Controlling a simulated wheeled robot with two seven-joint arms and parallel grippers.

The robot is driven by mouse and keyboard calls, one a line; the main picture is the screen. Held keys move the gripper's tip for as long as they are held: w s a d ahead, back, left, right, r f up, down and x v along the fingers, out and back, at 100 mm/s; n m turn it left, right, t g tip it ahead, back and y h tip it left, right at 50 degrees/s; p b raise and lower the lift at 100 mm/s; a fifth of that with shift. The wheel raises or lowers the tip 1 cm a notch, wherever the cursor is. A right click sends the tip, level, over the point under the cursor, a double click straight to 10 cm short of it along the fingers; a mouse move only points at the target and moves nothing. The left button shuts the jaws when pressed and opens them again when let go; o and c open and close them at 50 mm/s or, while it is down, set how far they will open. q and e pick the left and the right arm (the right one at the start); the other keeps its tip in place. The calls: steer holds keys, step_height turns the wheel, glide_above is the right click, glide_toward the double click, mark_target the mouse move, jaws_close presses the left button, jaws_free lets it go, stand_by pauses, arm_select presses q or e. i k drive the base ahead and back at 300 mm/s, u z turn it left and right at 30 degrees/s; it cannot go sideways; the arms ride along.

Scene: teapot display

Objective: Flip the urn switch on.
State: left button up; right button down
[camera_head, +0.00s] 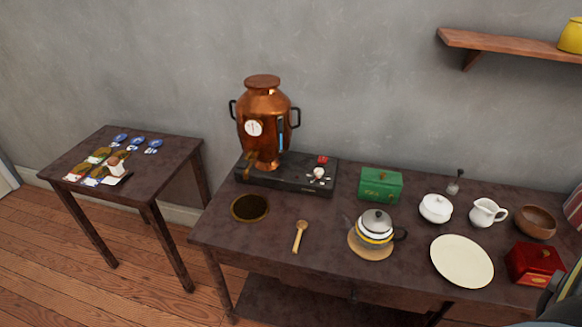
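The copper urn (264,120) stands upright at the left end of the long dark table, with a round white gauge and a blue sight strip on its body. It sits on a black base (290,188). On the right part of this base are a small red piece (322,160) and a pale knob-like piece (319,172). One of these may be the switch; its position is too small to tell. Neither gripper shows. A dark grey shape at the bottom right corner may be part of my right arm.
The long table also holds a green box (381,184), a striped teapot (376,226) on a round mat, a wooden spoon (299,237), a plate (461,261) and a red box (533,263). A small side table (165,152) stands left.

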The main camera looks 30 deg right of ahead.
mark_target(323, 160)
steer(key=u, duration=0.85)
steer(key=k, duration=1.1)
steer(key=u, duration=0.85)
steer(key=i, duration=0.5)
steer(key=z, duration=0.6)
steer(key=i, duration=1.65)
steer(key=z, duration=1.9)
steer(key=i, duration=0.6)
steer(key=z, duration=0.55)
